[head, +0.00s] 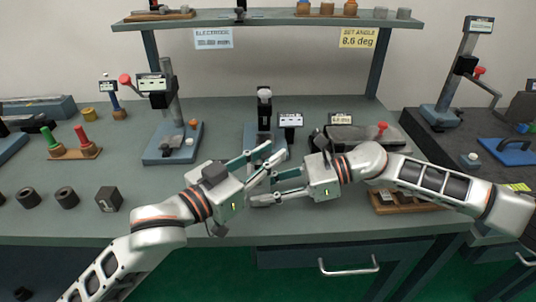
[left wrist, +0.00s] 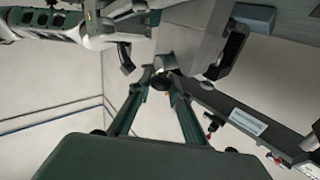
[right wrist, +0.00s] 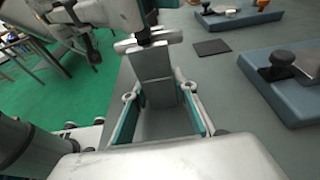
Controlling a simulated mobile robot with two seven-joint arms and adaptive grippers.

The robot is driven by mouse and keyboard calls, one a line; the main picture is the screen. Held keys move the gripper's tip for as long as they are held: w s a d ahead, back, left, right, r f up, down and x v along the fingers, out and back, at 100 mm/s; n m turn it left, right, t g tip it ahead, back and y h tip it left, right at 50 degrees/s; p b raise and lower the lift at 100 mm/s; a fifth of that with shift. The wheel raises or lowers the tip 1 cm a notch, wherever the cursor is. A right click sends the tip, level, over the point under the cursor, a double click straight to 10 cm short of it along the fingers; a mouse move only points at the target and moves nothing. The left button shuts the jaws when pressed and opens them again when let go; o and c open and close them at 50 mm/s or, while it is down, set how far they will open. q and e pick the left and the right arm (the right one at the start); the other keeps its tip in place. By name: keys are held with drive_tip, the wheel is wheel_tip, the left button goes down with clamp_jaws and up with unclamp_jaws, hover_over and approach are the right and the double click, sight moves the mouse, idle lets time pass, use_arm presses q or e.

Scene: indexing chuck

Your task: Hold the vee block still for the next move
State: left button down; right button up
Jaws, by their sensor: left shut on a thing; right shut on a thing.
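A plain grey block, which I take to be the vee block (right wrist: 152,68), lies between the fingers of my right gripper (right wrist: 162,102) in the right wrist view. In the head view my right gripper (head: 262,190) reaches in from the right, low over the bench front, and is shut on it. My left gripper (head: 277,153) is just above and behind, close to it. In the left wrist view the fingers of my left gripper (left wrist: 163,82) converge on a small rounded grey part; what it belongs to is unclear. The grippers hide much of the block in the head view.
A blue-based stand (head: 264,115) rises behind the grippers. A wooden tray (head: 405,203) lies under my right arm. The bench front edge is close.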

idle(0.3)
use_arm(q)
drive_tip(key=c, duration=1.9)
unclamp_jaws()
drive_tip(key=v, duration=1.2)
drive_tip(key=shift+s+d, duration=0.1)
use_arm(e)
drive_tip(key=o, duration=1.3)
